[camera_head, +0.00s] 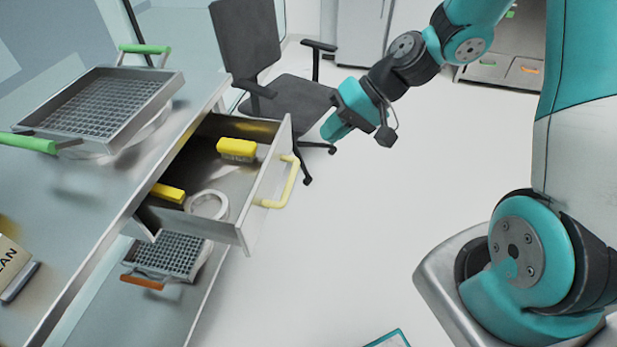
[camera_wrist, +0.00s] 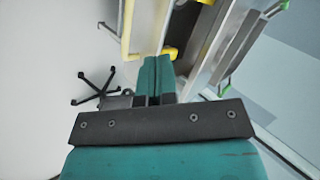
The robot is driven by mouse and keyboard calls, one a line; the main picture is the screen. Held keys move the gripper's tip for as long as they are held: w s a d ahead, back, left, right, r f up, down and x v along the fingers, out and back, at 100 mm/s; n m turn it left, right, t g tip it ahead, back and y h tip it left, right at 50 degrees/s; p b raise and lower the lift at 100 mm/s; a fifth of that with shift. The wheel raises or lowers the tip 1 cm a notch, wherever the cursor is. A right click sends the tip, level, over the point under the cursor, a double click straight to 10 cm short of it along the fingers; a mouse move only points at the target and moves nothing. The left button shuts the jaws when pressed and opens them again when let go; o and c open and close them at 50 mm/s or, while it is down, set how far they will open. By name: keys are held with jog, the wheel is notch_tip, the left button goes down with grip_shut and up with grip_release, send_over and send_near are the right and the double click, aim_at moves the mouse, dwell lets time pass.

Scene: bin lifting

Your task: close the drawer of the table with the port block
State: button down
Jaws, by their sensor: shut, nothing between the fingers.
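The drawer (camera_head: 268,188) of the metal table (camera_head: 85,212) is pulled well open in the head view. Its front panel carries a pale yellow handle (camera_head: 283,184). Inside are a yellow block (camera_head: 237,149), another yellow piece (camera_head: 168,192) and a white ring (camera_head: 207,204). My gripper (camera_head: 335,128) is shut and empty, to the right of the drawer front and apart from it. In the wrist view my shut fingers (camera_wrist: 155,65) point toward the drawer front (camera_wrist: 146,28), with the handle (camera_wrist: 127,28) at upper left. I cannot make out which item is the port block.
A mesh tray with green handles (camera_head: 112,103) stands on the tabletop, and another mesh tray (camera_head: 170,254) is on the shelf below. A dark office chair (camera_head: 285,100) stands behind the drawer. The floor (camera_head: 340,240) right of the drawer is clear.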

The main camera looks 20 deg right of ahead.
jog(key=w+d+f+m+t+b, duration=0.1)
jog(key=w+d+f+m+t, duration=0.15)
jog(key=d+f, duration=0.35)
jog(key=w+d+f+m+t+b, duration=0.15)
jog(key=d+f+m, duration=0.25)
jog(key=f, duration=0.4)
jog(key=w+a+f+p, duration=0.2)
jog(key=w+a+f, duration=0.3)
jog(key=a, duration=0.5)
jog(key=shift+w+p, duration=0.3)
jog(key=shift+w, duration=0.35)
jog(key=shift+w, duration=0.1)
